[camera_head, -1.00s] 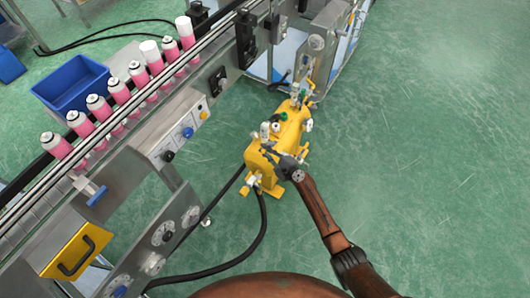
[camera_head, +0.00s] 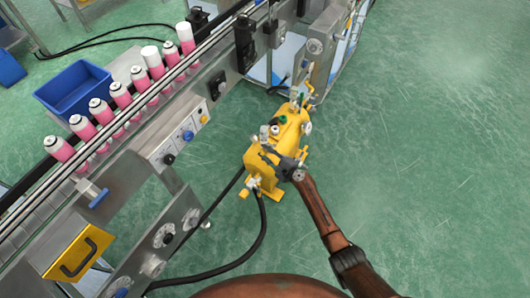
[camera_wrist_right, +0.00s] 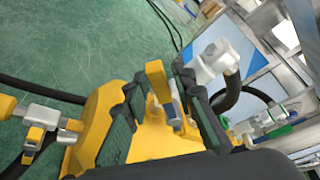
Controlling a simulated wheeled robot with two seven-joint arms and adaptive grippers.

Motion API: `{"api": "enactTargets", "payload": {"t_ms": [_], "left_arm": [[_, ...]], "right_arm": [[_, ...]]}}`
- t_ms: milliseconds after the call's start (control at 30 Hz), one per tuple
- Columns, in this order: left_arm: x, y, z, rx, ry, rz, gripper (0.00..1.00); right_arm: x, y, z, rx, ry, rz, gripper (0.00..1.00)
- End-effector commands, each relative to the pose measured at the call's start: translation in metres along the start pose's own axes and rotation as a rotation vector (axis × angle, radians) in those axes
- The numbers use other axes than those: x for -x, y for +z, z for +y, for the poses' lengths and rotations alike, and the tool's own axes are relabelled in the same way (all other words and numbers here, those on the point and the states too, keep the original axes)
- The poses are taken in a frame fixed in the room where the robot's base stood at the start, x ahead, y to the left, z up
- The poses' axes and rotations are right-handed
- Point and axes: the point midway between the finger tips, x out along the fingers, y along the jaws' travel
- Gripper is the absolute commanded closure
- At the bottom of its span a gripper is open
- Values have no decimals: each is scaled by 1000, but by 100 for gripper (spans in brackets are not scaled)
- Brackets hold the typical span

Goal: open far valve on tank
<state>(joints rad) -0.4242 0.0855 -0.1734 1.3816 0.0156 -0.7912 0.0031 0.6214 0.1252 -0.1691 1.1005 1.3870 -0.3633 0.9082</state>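The yellow tank (camera_head: 259,161) stands on the floor beside the machine, with several valves and fittings on top and at its ends. A fitting with a yellow handle (camera_head: 310,88) shows at its far end. My right gripper (camera_head: 265,152) is over the near part of the tank. In the right wrist view, the fingers of my right gripper (camera_wrist_right: 157,105) are apart, with an upright yellow lever (camera_wrist_right: 156,80) between them in the picture. I cannot tell whether they touch it. Another yellow-handled valve (camera_wrist_right: 36,136) is at the left. My left gripper is not in view.
The conveyor machine (camera_head: 150,140) with pink cans (camera_head: 101,110) runs along the left. A blue bin (camera_head: 75,88) is behind it. A black hose (camera_head: 262,230) runs from the tank across the floor. The green floor to the right is clear.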

Motion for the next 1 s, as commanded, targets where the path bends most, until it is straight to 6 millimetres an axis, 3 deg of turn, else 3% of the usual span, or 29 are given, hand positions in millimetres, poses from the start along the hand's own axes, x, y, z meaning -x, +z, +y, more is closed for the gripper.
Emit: {"api": "enactTargets", "payload": {"t_ms": [467,1000], "left_arm": [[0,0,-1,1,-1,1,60],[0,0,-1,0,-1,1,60]], "right_arm": [[8,0,0,2,-1,-2,70],[103,0,0,1,-1,1,70]]}}
